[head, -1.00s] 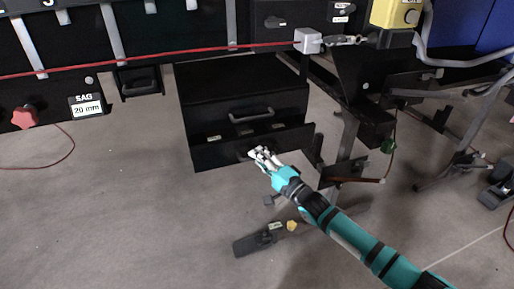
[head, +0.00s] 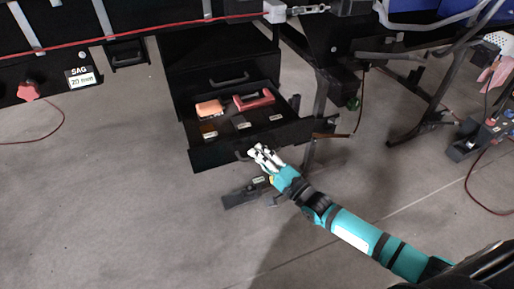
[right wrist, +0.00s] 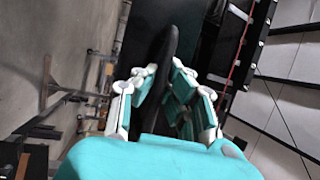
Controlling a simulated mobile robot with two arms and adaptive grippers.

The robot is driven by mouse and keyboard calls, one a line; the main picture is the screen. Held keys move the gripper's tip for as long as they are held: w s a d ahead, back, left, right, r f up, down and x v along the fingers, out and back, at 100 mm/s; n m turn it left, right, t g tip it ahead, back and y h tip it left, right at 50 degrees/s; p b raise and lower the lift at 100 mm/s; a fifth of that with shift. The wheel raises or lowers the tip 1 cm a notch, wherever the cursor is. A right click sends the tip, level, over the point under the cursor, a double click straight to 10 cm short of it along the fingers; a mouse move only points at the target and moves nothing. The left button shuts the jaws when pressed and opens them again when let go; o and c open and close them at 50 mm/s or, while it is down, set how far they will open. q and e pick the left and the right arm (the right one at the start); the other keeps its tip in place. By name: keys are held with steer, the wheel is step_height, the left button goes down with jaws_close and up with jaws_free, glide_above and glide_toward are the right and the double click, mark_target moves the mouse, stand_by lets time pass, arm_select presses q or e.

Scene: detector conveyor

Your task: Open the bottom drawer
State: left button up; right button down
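The bottom drawer (head: 240,149) of the black cabinet stands well out from the cabinet body, and its inside is visible. It holds an orange block-like item (head: 209,108) and a red item (head: 254,101). My right gripper (head: 259,151) is at the middle of the drawer's front. In the right wrist view the dark handle bar (right wrist: 172,45) runs between the fingertips of this gripper (right wrist: 163,68), which close in on both sides of it. The gripper covers much of the handle in the head view. My left gripper is not in view.
Another drawer with a handle (head: 229,79) is shut above the open one. A dark metal frame (head: 400,115) stands to the right. A dark flat part (head: 243,194) lies low in front of the drawer. The grey floor at the left is clear.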

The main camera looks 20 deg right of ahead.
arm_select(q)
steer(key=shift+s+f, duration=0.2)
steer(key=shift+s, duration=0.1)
arm_select(e)
steer(key=shift+s+f, duration=0.2)
steer(key=shift+s, duration=0.05)
steer(key=c, duration=1.4)
jaws_free()
steer(key=shift+r, duration=0.1)
steer(key=v, duration=1.2)
steer(key=shift+d, duration=0.1)
